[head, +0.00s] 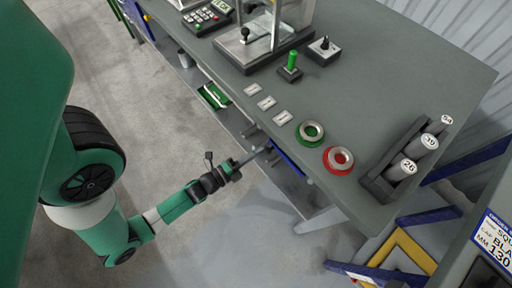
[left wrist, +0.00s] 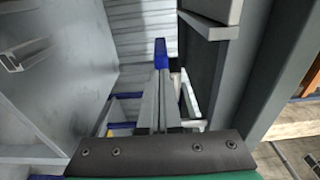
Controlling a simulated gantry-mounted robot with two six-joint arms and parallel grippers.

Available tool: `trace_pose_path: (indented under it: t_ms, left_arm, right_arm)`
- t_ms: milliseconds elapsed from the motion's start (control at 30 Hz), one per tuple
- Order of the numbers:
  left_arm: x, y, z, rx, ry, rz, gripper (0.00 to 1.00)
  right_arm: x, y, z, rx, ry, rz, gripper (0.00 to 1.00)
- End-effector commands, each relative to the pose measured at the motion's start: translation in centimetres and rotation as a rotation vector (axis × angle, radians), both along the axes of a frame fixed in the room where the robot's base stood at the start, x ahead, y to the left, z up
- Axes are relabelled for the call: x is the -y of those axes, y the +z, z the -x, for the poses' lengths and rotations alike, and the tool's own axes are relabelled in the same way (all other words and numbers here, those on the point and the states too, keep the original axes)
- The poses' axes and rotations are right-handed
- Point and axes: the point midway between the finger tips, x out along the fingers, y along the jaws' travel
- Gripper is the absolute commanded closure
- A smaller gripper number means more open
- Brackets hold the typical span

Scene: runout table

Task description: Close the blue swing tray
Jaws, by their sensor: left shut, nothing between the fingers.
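The blue swing tray (head: 288,160) shows as a narrow blue strip under the front edge of the table, below the green and red rings. Most of it is hidden by the tabletop. My left gripper (head: 266,149) reaches in from the left at the table's edge, its tip close to the tray's left end. I cannot tell whether they touch. In the left wrist view the left fingers (left wrist: 161,85) are together and empty, pointing under the table, with a blue piece at their far end. My right gripper is not in view.
The grey table (head: 410,75) carries a green ring (head: 311,132), a red ring (head: 339,159) and a rack with white numbered cylinders (head: 402,169). A green tray (head: 214,96) sits under the edge farther left. Blue and yellow frames (head: 412,250) stand at lower right.

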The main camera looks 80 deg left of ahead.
Motion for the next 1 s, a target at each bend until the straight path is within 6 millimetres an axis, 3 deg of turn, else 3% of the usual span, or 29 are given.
trace_pose_path:
  t_ms: [767,1000]
  left_arm:
    - [0.0,0.0,0.0,0.000,0.001,0.000,1.00]
    - [1.4,-0.1,1.3,-0.003,-0.015,0.003,1.00]
  right_arm:
    - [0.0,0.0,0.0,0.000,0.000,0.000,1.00]
    - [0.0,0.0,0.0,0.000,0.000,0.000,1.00]
